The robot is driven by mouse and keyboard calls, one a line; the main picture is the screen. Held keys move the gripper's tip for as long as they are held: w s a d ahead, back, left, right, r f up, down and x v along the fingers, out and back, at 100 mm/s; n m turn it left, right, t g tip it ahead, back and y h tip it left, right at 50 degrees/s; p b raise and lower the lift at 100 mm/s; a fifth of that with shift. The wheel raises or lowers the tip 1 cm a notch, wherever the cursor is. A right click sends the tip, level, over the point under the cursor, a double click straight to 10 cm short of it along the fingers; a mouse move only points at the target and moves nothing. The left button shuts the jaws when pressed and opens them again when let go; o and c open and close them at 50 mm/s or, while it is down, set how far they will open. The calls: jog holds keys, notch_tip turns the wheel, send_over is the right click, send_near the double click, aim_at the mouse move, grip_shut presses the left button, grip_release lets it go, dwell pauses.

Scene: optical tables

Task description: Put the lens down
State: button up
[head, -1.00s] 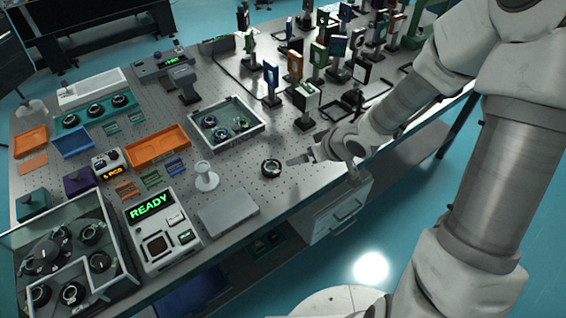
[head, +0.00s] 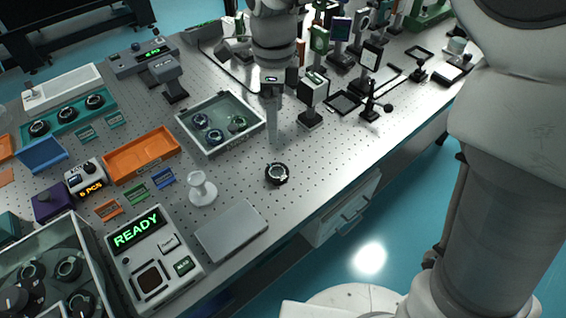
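A lens in a round black mount (head: 276,174) lies flat on the perforated table top (head: 322,163), near its front edge. My gripper (head: 272,138) points downward above the table, behind the lens in the picture and apart from it. Its fingers overlap in this view, so I cannot tell whether they are open or shut. I see nothing held at the fingertips.
A grey tray with several lenses (head: 222,122) stands left of my gripper. Upright optic mounts (head: 313,95) crowd the back right. The table around the lens is clear.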

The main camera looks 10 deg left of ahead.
aim_at(277, 172)
jog(key=f+b, duration=0.2)
jog(key=f, duration=1.5)
jog(key=shift+s+f, duration=0.1)
jog(key=shift+s, duration=0.1)
jog(key=c, duration=1.5)
